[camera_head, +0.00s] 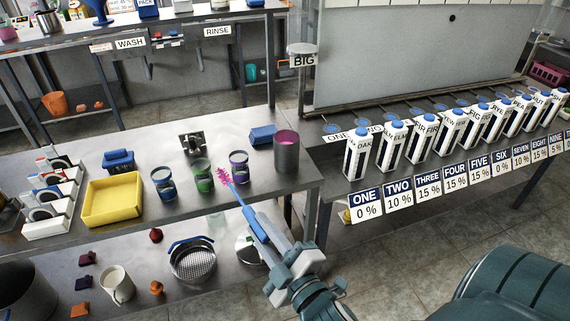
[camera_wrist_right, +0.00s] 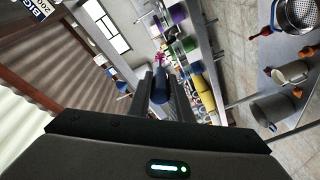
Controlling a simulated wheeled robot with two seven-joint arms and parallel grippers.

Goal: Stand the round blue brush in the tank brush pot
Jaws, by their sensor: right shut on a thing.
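My right gripper (camera_head: 266,234) is shut on the blue handle of the round brush (camera_head: 250,216). The brush slants up and left, with its pink bristle head pointing away from the gripper, in front of the bench's right part. In the right wrist view the brush (camera_wrist_right: 160,86) sits between the two fingers (camera_wrist_right: 161,105), bristles at the far end. A grey pot with a pink inside (camera_head: 287,156) stands upright on the bench, right of the bristles; I cannot read a label naming it the tank brush pot. My left gripper is not in view.
Blue (camera_head: 163,184), green (camera_head: 202,176) and purple-topped (camera_head: 239,167) containers stand left of the grey pot, close to the bristles. A yellow tray (camera_head: 112,222) lies further left. White cartons (camera_head: 393,146) line the right bench.

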